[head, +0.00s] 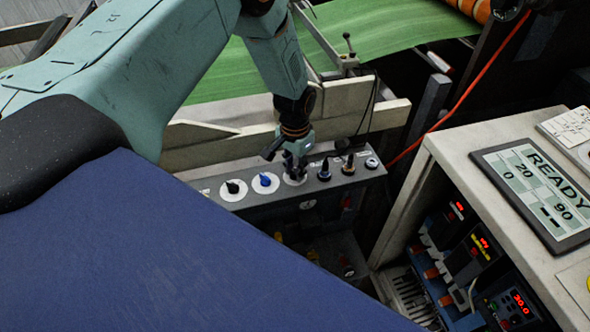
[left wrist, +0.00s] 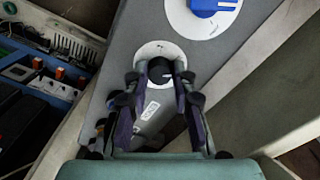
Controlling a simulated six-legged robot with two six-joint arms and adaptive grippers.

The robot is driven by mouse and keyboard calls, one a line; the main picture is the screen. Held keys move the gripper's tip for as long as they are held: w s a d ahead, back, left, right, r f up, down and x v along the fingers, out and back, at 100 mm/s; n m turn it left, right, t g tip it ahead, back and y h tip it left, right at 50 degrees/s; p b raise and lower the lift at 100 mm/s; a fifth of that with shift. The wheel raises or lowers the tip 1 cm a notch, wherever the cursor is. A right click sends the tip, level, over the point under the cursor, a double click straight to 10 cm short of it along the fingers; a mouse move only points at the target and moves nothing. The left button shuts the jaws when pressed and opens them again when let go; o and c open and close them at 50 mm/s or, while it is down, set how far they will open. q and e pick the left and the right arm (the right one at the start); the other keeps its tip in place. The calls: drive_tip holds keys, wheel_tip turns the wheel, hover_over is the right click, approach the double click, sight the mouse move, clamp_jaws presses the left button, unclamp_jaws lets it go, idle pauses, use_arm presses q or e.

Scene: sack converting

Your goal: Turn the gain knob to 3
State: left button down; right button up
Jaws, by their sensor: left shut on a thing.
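My left gripper (head: 294,162) reaches down from above onto the control panel. In the left wrist view my left gripper (left wrist: 160,78) is shut on a black knob (left wrist: 182,66) with a white pointer line. The knob sits on a round white dial (left wrist: 150,50). In the head view that dial (head: 296,181) shows partly under the fingers, and its knob is mostly hidden. The dial's marks and the knob's label cannot be read. The grey panel (head: 262,198) carries the row of knobs. My right gripper is not in view.
A blue knob (head: 265,180) and another black knob (head: 233,187) stand left of the gripped one. Small switches (head: 324,171) stand close on its right. A cabinet with a READY display (head: 540,190) is at the right. Green sheeting (head: 340,50) runs behind.

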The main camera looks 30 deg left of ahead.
sight(295, 172)
use_arm(q)
drive_tip(key=shift+w+r+m+b, duration=0.15)
drive_tip(key=shift+m+b, duration=0.75)
drive_tip(key=shift+m, duration=1.7)
drive_tip(key=shift+w+m, duration=0.1)
drive_tip(key=shift+m, duration=0.4)
drive_tip(key=c, duration=1.5)
unclamp_jaws()
drive_tip(key=o, duration=0.4)
drive_tip(key=shift+s, duration=0.2)
wheel_tip(295, 172, up, 12)
drive_tip(key=shift+f, duration=0.1)
drive_tip(key=shift+f, duration=0.1)
